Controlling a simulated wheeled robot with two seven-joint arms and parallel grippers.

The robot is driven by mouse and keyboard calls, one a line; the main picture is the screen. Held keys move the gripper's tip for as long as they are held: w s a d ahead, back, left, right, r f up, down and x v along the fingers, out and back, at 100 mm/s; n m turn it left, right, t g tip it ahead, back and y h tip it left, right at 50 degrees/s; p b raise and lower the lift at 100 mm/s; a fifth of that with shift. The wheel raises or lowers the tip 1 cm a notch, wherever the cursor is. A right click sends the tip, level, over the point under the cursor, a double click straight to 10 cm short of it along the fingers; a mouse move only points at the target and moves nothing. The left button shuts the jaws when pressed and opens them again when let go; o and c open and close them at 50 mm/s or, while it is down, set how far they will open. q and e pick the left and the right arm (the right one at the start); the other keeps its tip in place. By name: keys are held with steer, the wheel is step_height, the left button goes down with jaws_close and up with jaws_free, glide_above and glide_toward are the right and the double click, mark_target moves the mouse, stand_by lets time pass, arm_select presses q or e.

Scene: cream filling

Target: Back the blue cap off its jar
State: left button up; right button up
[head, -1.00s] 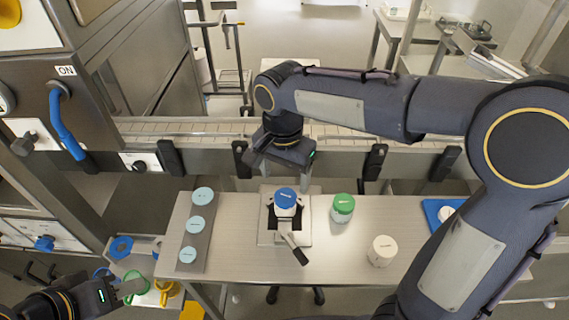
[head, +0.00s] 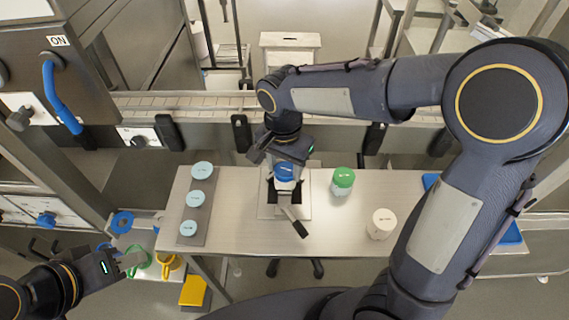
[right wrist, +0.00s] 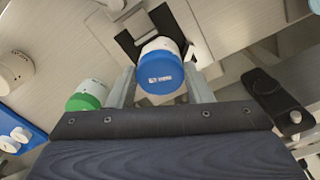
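The blue cap (head: 284,173) sits on a white jar (right wrist: 161,45) held upright between the black jaws of a clamp (right wrist: 130,44) on the steel table. My right gripper (head: 285,170) is just over the jar. In the right wrist view its two fingers (right wrist: 161,88) stand apart on either side of the blue cap (right wrist: 160,73), with a narrow gap showing at each side. It is open. In the head view the gripper hides part of the cap. My left gripper (head: 135,262) is at the lower left, by a green ring-shaped piece; its finger opening is unclear.
A green-capped jar (head: 343,180) and a white jar (head: 381,224) stand right of the clamp. The clamp's handle (head: 295,224) points toward the front. A grey strip with pale blue discs (head: 193,198) lies to the left. A blue tray (head: 508,232) is at the far right, partly behind my arm.

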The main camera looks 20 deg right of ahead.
mark_target(285, 170)
steer(key=c, duration=0.3)
steer(key=shift+r+n+p, duration=0.1)
steer(key=shift+n+p, duration=0.2)
steer(key=shift+n, duration=0.7)
steer(key=n, duration=0.2)
steer(key=shift+d+n, duration=0.1)
steer(key=shift+n, duration=0.8)
steer(key=shift+p, duration=0.3)
steer(key=n, duration=0.3)
steer(key=shift+p, duration=0.35)
steer(key=shift+n, duration=1.2)
steer(key=shift+r+p, duration=1.35)
steer(key=shift+r, duration=0.1)
